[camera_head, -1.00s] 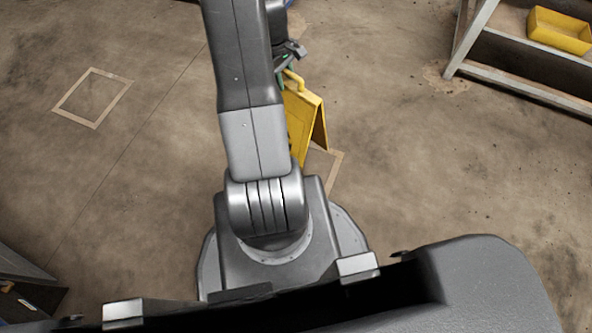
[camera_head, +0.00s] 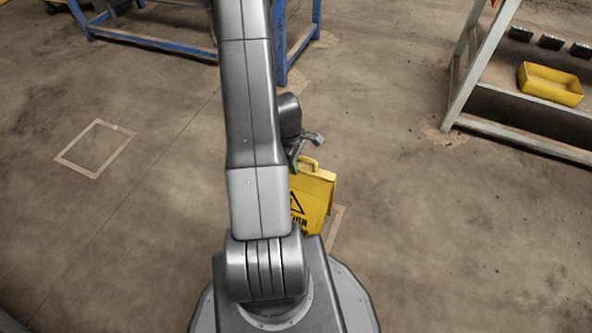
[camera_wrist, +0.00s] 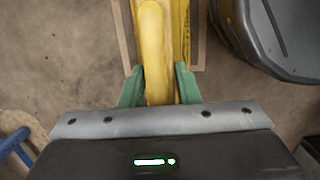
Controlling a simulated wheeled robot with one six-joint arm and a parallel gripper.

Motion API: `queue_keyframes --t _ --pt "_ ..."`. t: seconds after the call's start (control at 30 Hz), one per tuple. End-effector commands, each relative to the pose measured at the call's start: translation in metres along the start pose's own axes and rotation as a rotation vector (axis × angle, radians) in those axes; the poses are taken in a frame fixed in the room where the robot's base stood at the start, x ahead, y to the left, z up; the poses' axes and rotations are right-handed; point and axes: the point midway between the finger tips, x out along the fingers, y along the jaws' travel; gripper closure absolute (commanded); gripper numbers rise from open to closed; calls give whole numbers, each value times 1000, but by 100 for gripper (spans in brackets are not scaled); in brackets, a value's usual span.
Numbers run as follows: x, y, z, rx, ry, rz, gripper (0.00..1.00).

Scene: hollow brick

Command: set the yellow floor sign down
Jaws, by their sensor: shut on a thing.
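The yellow floor sign (camera_head: 314,199) shows in the head view just right of my arm, its front with a black warning triangle partly covered by the arm. It looks roughly upright. My gripper (camera_head: 296,166) is at its top, partly hidden behind my arm. In the wrist view my gripper's green fingers (camera_wrist: 158,86) are shut on the sign's yellow handle (camera_wrist: 156,45), one finger on each side. A tan taped outline (camera_head: 336,222) shows on the floor beside and behind the sign. I cannot tell whether the sign's feet touch the floor.
Another taped outline (camera_head: 96,148) lies empty on the floor at left. A grey metal rack (camera_head: 520,138) with a yellow bin (camera_head: 550,84) stands at right. A blue-framed bench (camera_head: 150,38) is at the back. The floor between is clear.

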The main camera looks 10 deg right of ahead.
Motion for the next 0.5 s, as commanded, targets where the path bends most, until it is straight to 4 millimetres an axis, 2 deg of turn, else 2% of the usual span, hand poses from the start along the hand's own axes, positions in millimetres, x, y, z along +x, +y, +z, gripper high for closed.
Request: queue_keyframes --t 0.03,0.13,0.37,0.4,0.47,0.5 --pt "11 0 -1 0 -1 -2 100" --pt "23 0 -3 0 -1 -2 100" --pt "24 0 -4 0 1 1 100" --pt "24 0 -4 0 0 0 63" --pt "24 0 -4 0 0 0 52" --pt "24 0 -4 0 0 0 49"
